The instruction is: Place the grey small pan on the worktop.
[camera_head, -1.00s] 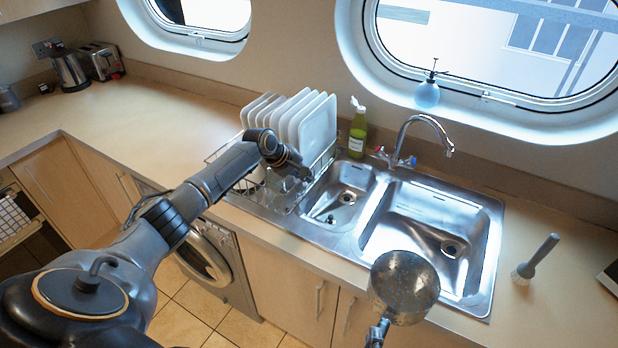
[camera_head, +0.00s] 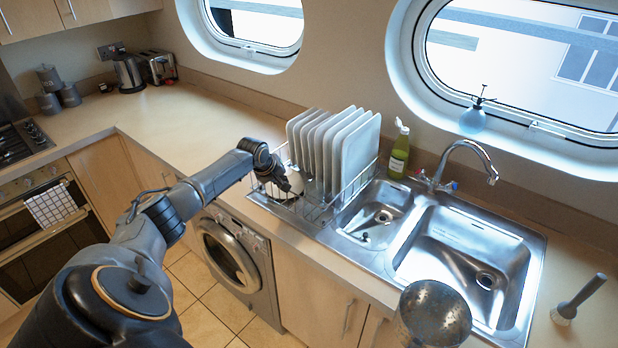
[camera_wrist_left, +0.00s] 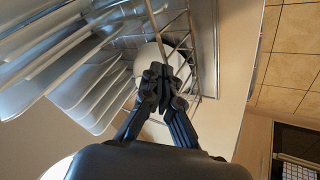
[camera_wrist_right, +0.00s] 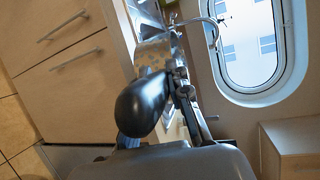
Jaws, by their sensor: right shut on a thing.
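The grey small pan (camera_head: 435,316) is a round, worn metal bowl shape at the bottom of the head view, in front of the sink's large basin. In the right wrist view the pan (camera_wrist_right: 155,57) shows beyond its dark handle (camera_wrist_right: 143,104). My right gripper (camera_wrist_right: 183,88) is shut on the pan's handle; it is out of the head view. My left gripper (camera_head: 287,187) is at the dish rack, by a white rounded dish (camera_wrist_left: 150,58). Its fingertips (camera_wrist_left: 159,78) are together with nothing seen between them. The beige worktop (camera_head: 205,125) runs along the wall and round the corner.
The dish rack (camera_head: 318,213) holds several upright plates (camera_head: 355,155). The steel sink (camera_head: 395,262), green bottle (camera_head: 399,155) and tap (camera_head: 470,145) stand to its right. A brush (camera_head: 580,298) is at far right. The worktop left of the rack is clear up to the kettle (camera_head: 130,73).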

